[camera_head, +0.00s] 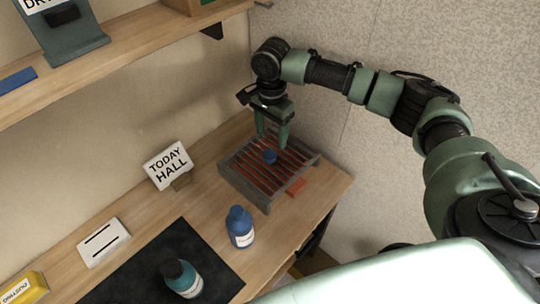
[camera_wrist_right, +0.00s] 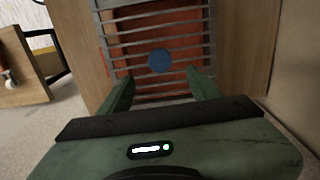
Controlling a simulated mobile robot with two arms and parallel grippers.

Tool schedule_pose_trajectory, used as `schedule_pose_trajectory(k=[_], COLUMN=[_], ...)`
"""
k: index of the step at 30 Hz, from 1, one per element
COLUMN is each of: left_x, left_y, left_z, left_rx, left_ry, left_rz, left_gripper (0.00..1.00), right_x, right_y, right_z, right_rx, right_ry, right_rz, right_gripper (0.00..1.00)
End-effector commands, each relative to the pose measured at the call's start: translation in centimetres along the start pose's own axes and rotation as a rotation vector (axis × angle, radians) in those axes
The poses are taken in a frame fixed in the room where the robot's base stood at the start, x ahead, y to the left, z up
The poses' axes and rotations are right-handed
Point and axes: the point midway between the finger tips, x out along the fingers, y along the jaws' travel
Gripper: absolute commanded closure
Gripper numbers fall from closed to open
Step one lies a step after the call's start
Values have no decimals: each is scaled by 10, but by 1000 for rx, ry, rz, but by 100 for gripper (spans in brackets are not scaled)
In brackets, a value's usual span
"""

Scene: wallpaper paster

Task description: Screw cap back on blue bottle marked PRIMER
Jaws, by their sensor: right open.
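A small blue cap (camera_head: 270,157) lies on the slatted metal rack (camera_head: 234,171) at the right end of the bench. It also shows as a round blue disc in the right wrist view (camera_wrist_right: 161,60). My right gripper (camera_head: 272,141) is open and empty above the rack, close to the cap. In the right wrist view the cap appears between and beyond the fingertips (camera_wrist_right: 161,78). A blue bottle (camera_head: 240,229) with a white label stands upright in front of the rack; its lettering is too small to read. My left gripper is not in view.
A teal bottle with a dark top (camera_head: 184,280) stands on a black mat (camera_head: 142,270). A "TODAY HALL" sign (camera_head: 167,164), a white card (camera_head: 103,242) and a yellow box (camera_head: 25,289) stand along the wall. A shelf (camera_head: 130,50) overhangs the bench; a wall lies right of the rack.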

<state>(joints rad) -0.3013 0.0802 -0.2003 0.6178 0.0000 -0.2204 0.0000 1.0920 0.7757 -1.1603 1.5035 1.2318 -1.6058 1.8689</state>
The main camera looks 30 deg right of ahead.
Motion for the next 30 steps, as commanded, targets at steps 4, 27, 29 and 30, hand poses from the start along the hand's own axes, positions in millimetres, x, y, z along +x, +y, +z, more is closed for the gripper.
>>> schedule_pose_trajectory(k=[4,27,29,30], left_x=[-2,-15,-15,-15], left_y=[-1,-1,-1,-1], left_z=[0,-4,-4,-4], left_rx=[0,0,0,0], left_ry=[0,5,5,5], left_rz=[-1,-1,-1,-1], left_gripper=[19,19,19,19], right_x=[15,74,76,77], right_y=[1,1,1,1], right_z=[0,6,6,6], right_rx=[0,0,0,-1], right_ry=[0,0,0,0], right_rz=[4,3,2,1], right_gripper=[37,37,37,37])
